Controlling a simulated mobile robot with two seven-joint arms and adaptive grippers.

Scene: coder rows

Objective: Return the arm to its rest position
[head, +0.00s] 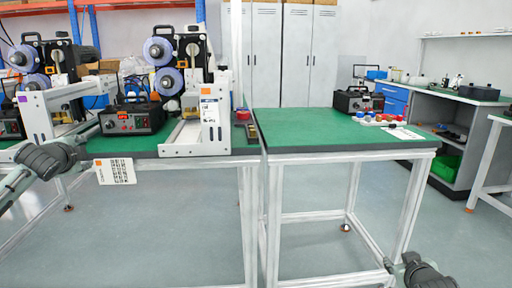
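My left arm comes in from the left edge. Its dark end, where my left gripper (80,140) is, lies in front of the left green-topped bench and the machine on it; the fingers do not show clearly. My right gripper (398,264) is low at the bottom right, in front of the right bench's legs and below its top. Only a small part of it shows beside a dark arm joint, and its opening cannot be made out. Nothing is visibly held by either gripper.
The left bench (110,145) bears coder machines with purple rolls and a black control box (132,118). The right bench (290,125) is mostly bare, with another black box (357,102) and small coloured items at its back right. Grey lockers (310,60) stand behind.

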